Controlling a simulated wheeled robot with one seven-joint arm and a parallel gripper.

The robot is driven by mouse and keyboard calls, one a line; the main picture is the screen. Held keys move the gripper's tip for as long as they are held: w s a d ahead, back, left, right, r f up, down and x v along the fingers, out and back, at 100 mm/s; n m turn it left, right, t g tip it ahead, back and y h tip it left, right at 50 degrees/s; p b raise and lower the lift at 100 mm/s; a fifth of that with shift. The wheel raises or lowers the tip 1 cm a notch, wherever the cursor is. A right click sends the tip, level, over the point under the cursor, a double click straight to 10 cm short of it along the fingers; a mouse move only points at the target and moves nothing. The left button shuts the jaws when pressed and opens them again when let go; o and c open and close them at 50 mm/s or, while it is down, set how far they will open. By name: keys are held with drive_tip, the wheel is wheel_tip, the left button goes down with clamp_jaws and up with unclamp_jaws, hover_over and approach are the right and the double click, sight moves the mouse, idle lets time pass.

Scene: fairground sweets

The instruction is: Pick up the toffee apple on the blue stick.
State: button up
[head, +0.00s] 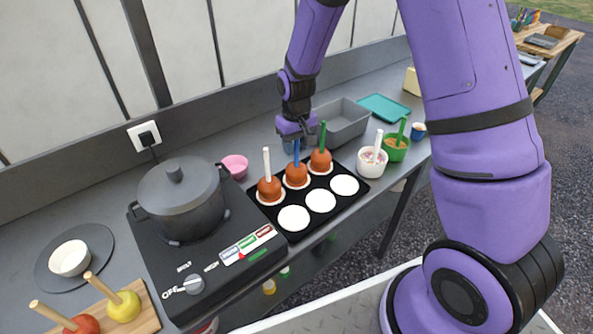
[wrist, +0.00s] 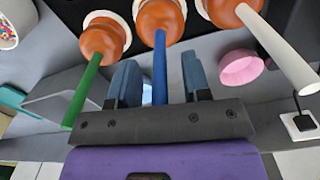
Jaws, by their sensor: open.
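Three toffee apples stand in the back row of a black tray (head: 295,234), each on a white round. The toffee apple on the blue stick (head: 296,176) is the middle one, stick upward; it also shows in the wrist view (wrist: 160,22). The white-stick apple (head: 269,189) is to its left and the green-stick apple (head: 321,161) to its right. My gripper (wrist: 156,75) is open, its two blue-grey fingers on either side of the blue stick (wrist: 160,70) with gaps. In the head view the fingers are partly hidden behind the sticks.
A black pot (head: 180,200) stands on a hob at left. A pink bowl (head: 236,165) and a grey bin (head: 343,122) are behind the tray. A white sprinkle cup (head: 372,162) and green cup (head: 397,148) are at right. Three front white rounds are bare.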

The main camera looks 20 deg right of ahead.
drive_tip(key=shift+f, duration=0.1)
drive_tip(key=shift+c, duration=0.4)
clamp_jaws()
